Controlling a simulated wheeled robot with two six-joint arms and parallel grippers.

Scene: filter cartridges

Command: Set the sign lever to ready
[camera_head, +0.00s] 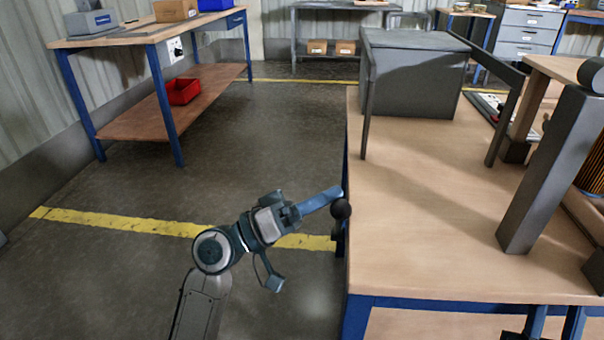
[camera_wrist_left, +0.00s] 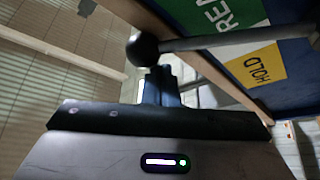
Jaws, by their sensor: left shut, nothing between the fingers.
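The sign lever has a dark ball knob (camera_head: 341,209) at the table's left edge. In the left wrist view the ball knob (camera_wrist_left: 142,50) ends a grey rod (camera_wrist_left: 225,42). The rod crosses the sign face near the border of a green field (camera_wrist_left: 222,14), lettered "REA" and partly cut off, and a yellow "HOLD" field (camera_wrist_left: 262,68). My left gripper (camera_head: 335,192) is shut and empty, its fingertips right by the knob; I cannot tell whether they touch. My right gripper (camera_head: 555,322) shows its two blue fingers apart at the bottom edge, partly cut off.
The wooden table (camera_head: 430,240) fills the right side, with a grey box (camera_head: 412,80) and grey posts (camera_head: 550,170) on it. A workbench (camera_head: 130,38) with a red bin (camera_head: 183,91) stands at the left. The floor between is clear.

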